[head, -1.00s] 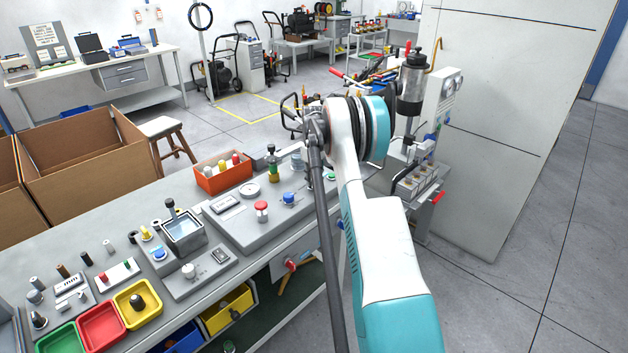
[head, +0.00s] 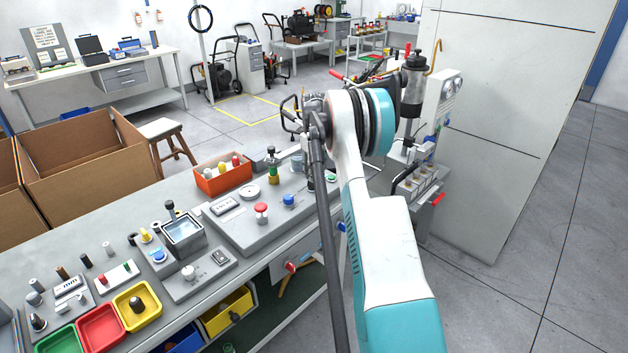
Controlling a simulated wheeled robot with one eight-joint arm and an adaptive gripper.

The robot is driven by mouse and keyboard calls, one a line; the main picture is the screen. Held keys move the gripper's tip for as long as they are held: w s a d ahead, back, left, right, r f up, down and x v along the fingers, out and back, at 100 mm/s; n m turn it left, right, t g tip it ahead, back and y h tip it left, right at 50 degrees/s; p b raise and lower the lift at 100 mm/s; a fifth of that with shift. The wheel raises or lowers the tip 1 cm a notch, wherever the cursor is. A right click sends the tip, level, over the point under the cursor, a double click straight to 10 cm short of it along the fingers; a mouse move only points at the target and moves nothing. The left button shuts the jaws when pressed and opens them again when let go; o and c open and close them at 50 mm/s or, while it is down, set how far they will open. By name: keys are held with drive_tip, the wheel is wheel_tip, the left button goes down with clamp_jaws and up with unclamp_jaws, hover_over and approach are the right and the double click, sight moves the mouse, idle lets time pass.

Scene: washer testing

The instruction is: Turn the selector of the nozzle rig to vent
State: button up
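A grey sloped panel (head: 238,228) on the bench, which looks like the nozzle rig, carries a small display (head: 227,206), a round gauge (head: 249,192), a red mushroom button (head: 262,210) and a blue knob (head: 288,201). A brass and green fitting (head: 273,172) with a dark top stands at its back edge. A green button (head: 331,178) shows to the right of my arm. I cannot tell which part is the selector or read its marks. My gripper is mostly hidden behind my arm; a dark part, perhaps of it (head: 309,178), shows over the panel's right end.
An orange bin (head: 222,181) with bottles stands behind the panel. A clear-topped tank unit (head: 184,236) and red, yellow and green trays (head: 101,328) are to the left. A second rig with a tall cylinder (head: 412,90) stands right, beside a large white cabinet (head: 500,130).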

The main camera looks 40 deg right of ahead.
wheel_tip(320, 180, up, 7)
drive_tip(key=shift+r, duration=0.15)
idle(0.4)
drive_tip(key=s+a+r+t+p, duration=0.1)
drive_tip(key=s+a+r+t, duration=0.1)
drive_tip(key=a+r, duration=1.25)
drive_tip(key=s+a+r+n+t+p, duration=0.1)
drive_tip(key=s+a+r, duration=0.25)
drive_tip(key=a, duration=0.35)
drive_tip(key=s+a+r+p, duration=0.1)
drive_tip(key=s+a+r, duration=0.1)
drive_tip(key=s+a, duration=0.45)
drive_tip(key=s+a+t, duration=0.2)
drive_tip(key=s+a, duration=0.8)
drive_tip(key=s, duration=0.1)
drive_tip(key=s+a+f+m+t+b, duration=0.2)
drive_tip(key=s+a+f, duration=0.4)
drive_tip(key=s+f, duration=0.4)
drive_tip(key=shift+s+b, duration=0.5)
drive_tip(key=shift+s, duration=0.05)
